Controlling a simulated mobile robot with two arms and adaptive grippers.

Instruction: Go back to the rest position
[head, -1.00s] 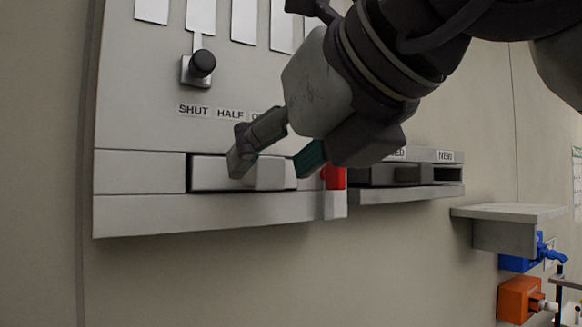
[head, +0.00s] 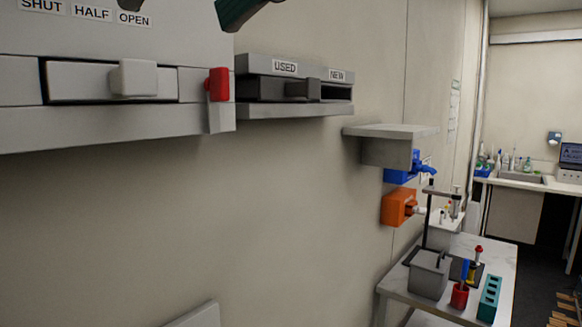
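Only a small part of one gripper shows, a dark finger with a green pad (head: 240,12) at the top edge of the head view; I take it as my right gripper. It is clear of the pale slider knob (head: 133,78) on the wall panel, with a visible gap. My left gripper is not in view.
A wall unit (head: 290,65) marked USED and NEW sits right of the panel, which has a red block (head: 217,84). A grey shelf (head: 390,132) juts out beyond. A bench (head: 455,305) with a red cup (head: 459,295) and teal rack (head: 489,299) stands at lower right.

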